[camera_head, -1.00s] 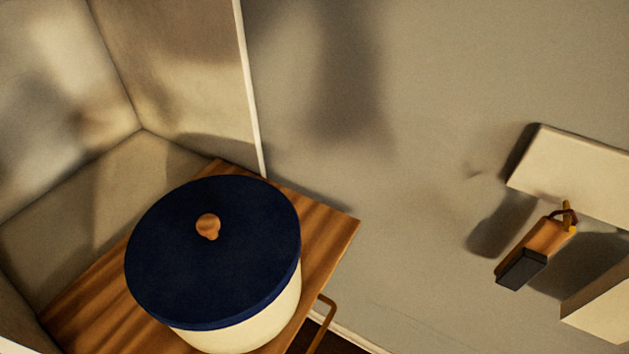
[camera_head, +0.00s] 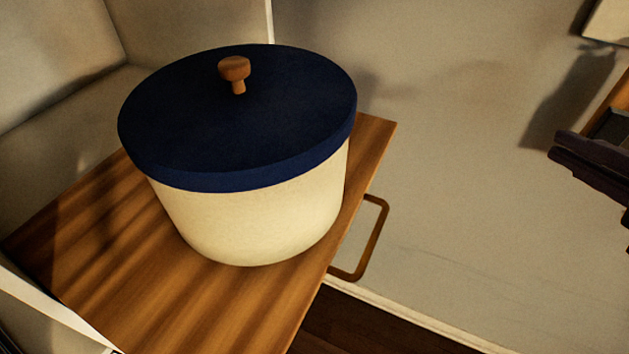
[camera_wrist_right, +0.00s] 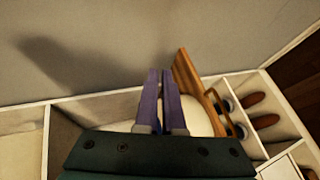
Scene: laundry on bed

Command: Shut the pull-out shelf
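The pull-out shelf (camera_head: 130,270) is a brown wooden board that stands out from a pale cabinet in the head view. Its looped handle (camera_head: 376,238) is on the right edge. A cream pot (camera_head: 260,220) with a navy lid (camera_head: 235,125) and wooden knob stands on it. My right gripper (camera_head: 590,165) shows partly at the right picture edge, apart from the handle. In the right wrist view its fingers (camera_wrist_right: 160,78) are close together with nothing seen between them; the shelf (camera_wrist_right: 186,72) and handle (camera_wrist_right: 217,105) are just right of them. My left gripper is not in view.
A grey wall (camera_head: 450,180) runs behind the shelf. In the right wrist view, white cabinet compartments (camera_wrist_right: 240,80) spread below, with several shoes (camera_wrist_right: 262,121) at the right. Dark floor (camera_head: 350,325) shows below the handle.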

